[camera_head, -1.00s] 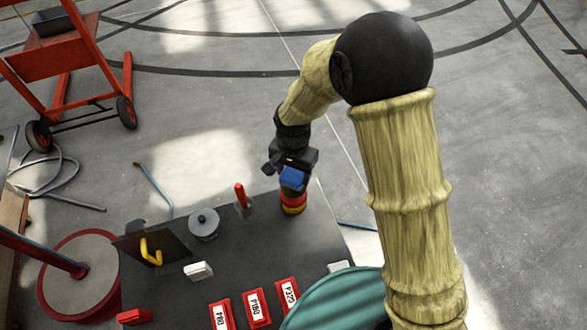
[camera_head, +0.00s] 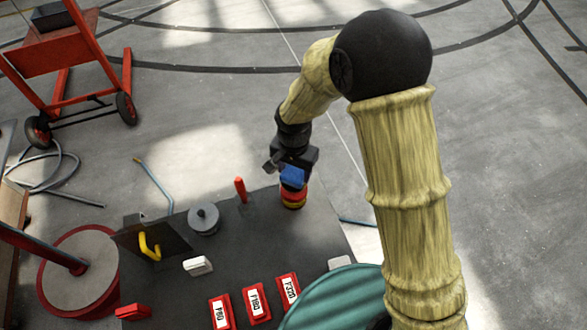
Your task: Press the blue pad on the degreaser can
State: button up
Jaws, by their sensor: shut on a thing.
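The degreaser can (camera_head: 293,200), red with a yellow band, stands at the far edge of the dark tabletop. The blue pad (camera_head: 292,177) is directly above it, at the can's top. My gripper (camera_head: 290,168) points down over the can and is shut on the blue pad. The fingertips are small and partly hidden. The pad's underside appears to meet the can's top, but I cannot tell whether it touches.
The dark tabletop (camera_head: 240,245) holds a red upright piece (camera_head: 240,188), a grey spool (camera_head: 204,220), a yellow hook (camera_head: 150,248), a white block (camera_head: 198,265) and red labelled boxes (camera_head: 257,305). A teal round thing (camera_head: 335,300) is near my arm. Open floor lies beyond.

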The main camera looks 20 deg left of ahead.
aim_at(294, 172)
jog(key=shift+f+b, duration=0.75)
jog(key=shift+f, duration=0.4)
dwell(1.1)
dwell(0.5)
jog(key=shift+r+p, duration=2.7)
jog(key=shift+r, duration=0.9)
jog(key=shift+w+f, duration=0.1)
jog(key=w+d+f, duration=0.3)
jog(key=d+f, duration=0.1)
jog(key=d, duration=0.6)
jog(key=w+d+f, duration=0.4)
jog(key=d+f, duration=0.1)
jog(key=d, duration=0.6)
jog(key=w+d+f, duration=0.3)
jog(key=d+f, duration=0.2)
jog(key=d, duration=0.6)
jog(key=shift+w+d+n, duration=0.15)
jog(key=shift+w+n, duration=0.25)
